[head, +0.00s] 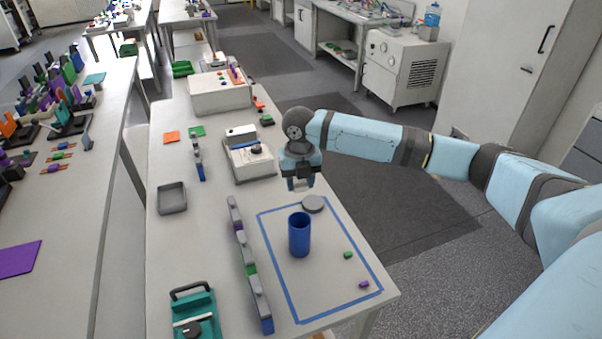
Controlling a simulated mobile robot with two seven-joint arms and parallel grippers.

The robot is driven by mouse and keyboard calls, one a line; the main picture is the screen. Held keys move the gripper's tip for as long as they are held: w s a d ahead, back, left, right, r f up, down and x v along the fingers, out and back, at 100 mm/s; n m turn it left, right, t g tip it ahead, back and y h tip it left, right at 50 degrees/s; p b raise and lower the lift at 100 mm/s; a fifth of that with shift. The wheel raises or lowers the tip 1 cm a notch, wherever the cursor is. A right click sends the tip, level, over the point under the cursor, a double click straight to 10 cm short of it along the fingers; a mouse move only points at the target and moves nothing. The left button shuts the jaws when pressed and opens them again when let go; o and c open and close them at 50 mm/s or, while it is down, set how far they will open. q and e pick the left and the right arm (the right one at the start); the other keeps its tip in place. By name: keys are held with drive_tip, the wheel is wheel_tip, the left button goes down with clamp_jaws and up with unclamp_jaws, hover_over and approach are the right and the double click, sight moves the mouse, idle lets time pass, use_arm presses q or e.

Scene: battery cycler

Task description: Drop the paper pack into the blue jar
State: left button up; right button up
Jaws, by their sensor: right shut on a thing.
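The blue jar (299,236) stands upright and open inside the blue taped rectangle on the near bench. My right gripper (301,184) points down above the bench, beyond the jar and higher than it, not over its mouth. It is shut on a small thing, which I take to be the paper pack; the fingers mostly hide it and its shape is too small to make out. A grey round lid (313,204) lies on the bench behind the jar, below the gripper. My left gripper is out of view.
A small green piece (348,255) and a purple piece (364,284) lie right of the jar. A grey tray (172,198) and a white device (249,160) stand farther off.

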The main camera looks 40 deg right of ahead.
drive_tip(key=shift+w+d+r+n, duration=0.2)
drive_tip(key=shift+d+n, duration=0.1)
drive_tip(key=shift+n, duration=0.4)
drive_tip(key=shift+f, duration=0.7)
use_arm(q)
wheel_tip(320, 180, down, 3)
drive_tip(key=b, duration=0.4)
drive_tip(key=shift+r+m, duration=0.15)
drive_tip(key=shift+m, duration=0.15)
use_arm(e)
wheel_tip(320, 180, down, 5)
drive_tip(key=shift+r, duration=0.15)
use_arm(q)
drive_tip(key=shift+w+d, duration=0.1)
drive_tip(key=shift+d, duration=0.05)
use_arm(e)
drive_tip(key=o, duration=1)
drive_tip(key=shift+o, duration=0.2)
drive_tip(key=shift+r, duration=0.1)
use_arm(q)
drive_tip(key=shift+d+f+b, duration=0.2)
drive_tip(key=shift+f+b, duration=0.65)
drive_tip(key=shift+b, duration=0.05)
use_arm(e)
wheel_tip(320, 180, up, 14)
drive_tip(key=shift+f, duration=0.15)
